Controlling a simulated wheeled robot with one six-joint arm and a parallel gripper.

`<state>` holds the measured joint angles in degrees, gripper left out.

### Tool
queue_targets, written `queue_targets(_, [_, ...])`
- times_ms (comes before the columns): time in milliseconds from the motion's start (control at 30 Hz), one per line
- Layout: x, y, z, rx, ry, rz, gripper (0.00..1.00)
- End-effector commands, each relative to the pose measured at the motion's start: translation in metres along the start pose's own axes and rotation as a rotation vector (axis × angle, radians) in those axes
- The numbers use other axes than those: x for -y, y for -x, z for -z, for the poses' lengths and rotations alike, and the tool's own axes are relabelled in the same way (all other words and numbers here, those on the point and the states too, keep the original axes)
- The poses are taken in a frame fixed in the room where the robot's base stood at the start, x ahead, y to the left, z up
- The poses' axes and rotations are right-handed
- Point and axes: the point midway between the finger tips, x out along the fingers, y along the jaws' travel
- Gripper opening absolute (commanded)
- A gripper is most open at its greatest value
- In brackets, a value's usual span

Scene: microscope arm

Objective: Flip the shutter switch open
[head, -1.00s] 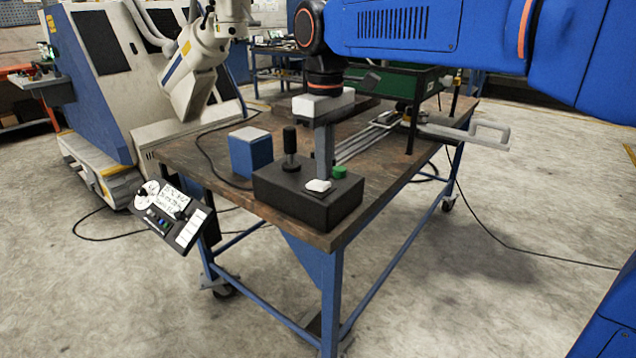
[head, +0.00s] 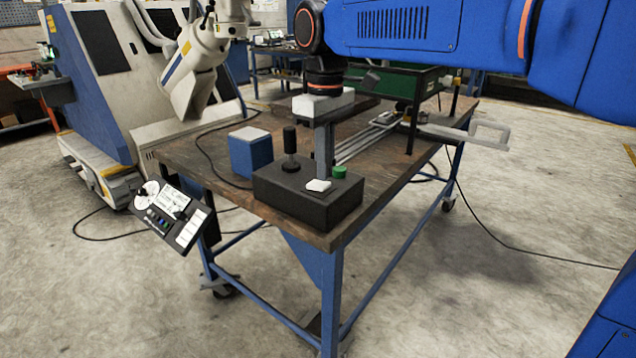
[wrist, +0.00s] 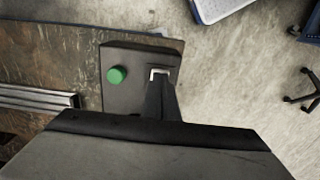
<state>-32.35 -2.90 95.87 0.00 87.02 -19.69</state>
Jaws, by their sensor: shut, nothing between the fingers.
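A black control box (head: 290,200) sits on the near corner of the brown table. On its top is a small white switch (head: 318,185), which I take for the shutter switch. My gripper (head: 325,176) points straight down with its fingers together and empty, its tips at or just behind the white switch. In the wrist view the finger (wrist: 158,95) covers most of the switch, and only a white rim (wrist: 160,71) shows around the tip. I cannot tell whether they touch or which way the switch is tilted.
On the box are a green button (head: 340,171), right beside the fingers, and a black joystick (head: 290,150) to the left. A blue block with a white top (head: 250,153) stands behind left. A tilted control panel (head: 172,215) hangs at the table's left edge. Metal rails (head: 365,140) lie behind.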

Motion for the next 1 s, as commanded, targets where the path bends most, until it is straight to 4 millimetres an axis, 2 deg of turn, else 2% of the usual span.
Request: queue_targets(1000, [0.0000, -0.0087, 0.0001, 0.000, 0.000, 0.000, 0.00])
